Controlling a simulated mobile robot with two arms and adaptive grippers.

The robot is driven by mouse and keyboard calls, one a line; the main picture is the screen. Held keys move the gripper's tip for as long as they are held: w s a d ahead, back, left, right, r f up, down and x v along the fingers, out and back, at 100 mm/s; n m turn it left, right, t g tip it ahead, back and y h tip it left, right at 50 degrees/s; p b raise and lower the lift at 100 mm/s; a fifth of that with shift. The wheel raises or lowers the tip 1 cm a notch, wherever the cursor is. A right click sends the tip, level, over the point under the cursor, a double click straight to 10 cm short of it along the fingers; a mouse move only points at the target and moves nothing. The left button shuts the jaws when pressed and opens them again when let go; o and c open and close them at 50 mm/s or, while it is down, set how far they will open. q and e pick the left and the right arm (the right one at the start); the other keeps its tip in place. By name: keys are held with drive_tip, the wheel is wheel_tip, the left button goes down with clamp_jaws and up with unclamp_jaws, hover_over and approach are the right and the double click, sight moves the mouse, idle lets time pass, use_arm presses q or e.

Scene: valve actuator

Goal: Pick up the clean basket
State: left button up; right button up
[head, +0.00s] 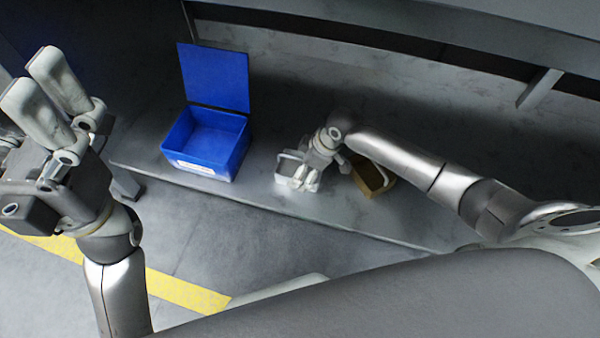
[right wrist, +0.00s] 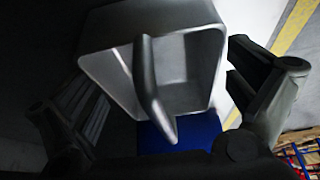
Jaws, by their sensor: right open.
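The clean basket (head: 288,167) is a small light grey, box-shaped basket on the grey bench in the head view. In the right wrist view the basket (right wrist: 186,70) shows its open hollow, with a bar handle (right wrist: 146,80) across it. My right gripper (head: 315,162) is at the basket from above. Its fingers (right wrist: 165,85) are open, one on each side of the basket and handle; I cannot tell whether they touch it. My left gripper (head: 35,80) is raised at the left, open and empty, away from the bench.
A blue bin (head: 207,150) with its lid up stands on the bench left of the basket. A brownish basket (head: 373,179) is close on the right, partly behind my right arm. The bench's front edge (head: 330,228) runs below them. A yellow line (head: 185,293) marks the floor.

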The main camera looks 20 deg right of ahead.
drive_tip(key=shift+w+a+f, duration=0.15)
drive_tip(key=shift+a+f, duration=0.05)
drive_tip(key=shift+f, duration=0.35)
drive_tip(key=c, duration=1.2)
drive_tip(key=shift+r, duration=0.1)
drive_tip(key=shift+c, duration=0.2)
